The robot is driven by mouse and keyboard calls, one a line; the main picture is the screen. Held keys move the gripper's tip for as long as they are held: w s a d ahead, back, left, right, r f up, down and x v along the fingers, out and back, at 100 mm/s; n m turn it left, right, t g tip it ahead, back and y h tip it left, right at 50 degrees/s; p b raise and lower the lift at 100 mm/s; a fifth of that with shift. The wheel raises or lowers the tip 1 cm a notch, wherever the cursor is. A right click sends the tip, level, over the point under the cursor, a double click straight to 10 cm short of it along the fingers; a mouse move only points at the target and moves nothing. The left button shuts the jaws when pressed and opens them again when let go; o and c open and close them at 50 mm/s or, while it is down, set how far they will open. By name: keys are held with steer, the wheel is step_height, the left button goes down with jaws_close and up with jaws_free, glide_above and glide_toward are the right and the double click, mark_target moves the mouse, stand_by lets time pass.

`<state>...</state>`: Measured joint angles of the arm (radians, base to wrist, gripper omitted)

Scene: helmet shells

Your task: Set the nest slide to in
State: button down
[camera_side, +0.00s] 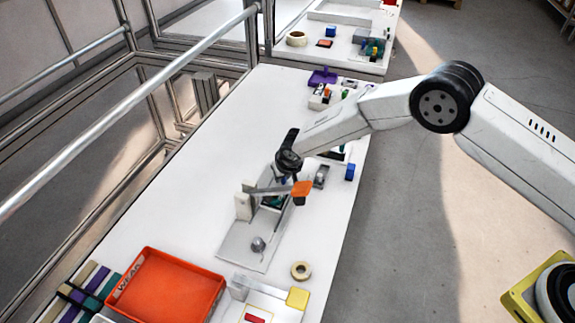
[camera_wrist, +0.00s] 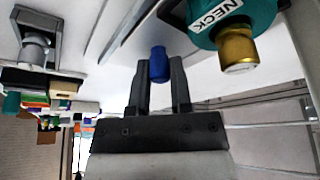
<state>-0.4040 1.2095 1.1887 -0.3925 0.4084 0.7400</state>
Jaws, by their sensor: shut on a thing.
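My gripper (camera_wrist: 159,85) is shut on a small blue knob (camera_wrist: 159,64), which sits between the two fingertips in the wrist view. The knob looks like the slide's handle, but the slide beneath it is mostly hidden. Beside it on the right is a teal part (camera_wrist: 250,12) labelled NECK with a brass end (camera_wrist: 237,50). In the side view my gripper (camera_side: 285,178) is low over the grey fixture plate (camera_side: 238,248), behind a lever with an orange end (camera_side: 302,190). The slide's position, in or out, cannot be told.
A white post (camera_side: 244,202) stands on the plate, and a round metal knob (camera_side: 258,244) sits toward its front.

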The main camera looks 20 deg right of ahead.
steer(key=shift+s+a, duration=0.45)
steer(key=c, duration=0.5)
jaws_free()
steer(key=shift+c, duration=0.2)
steer(key=shift+w+d, duration=0.1)
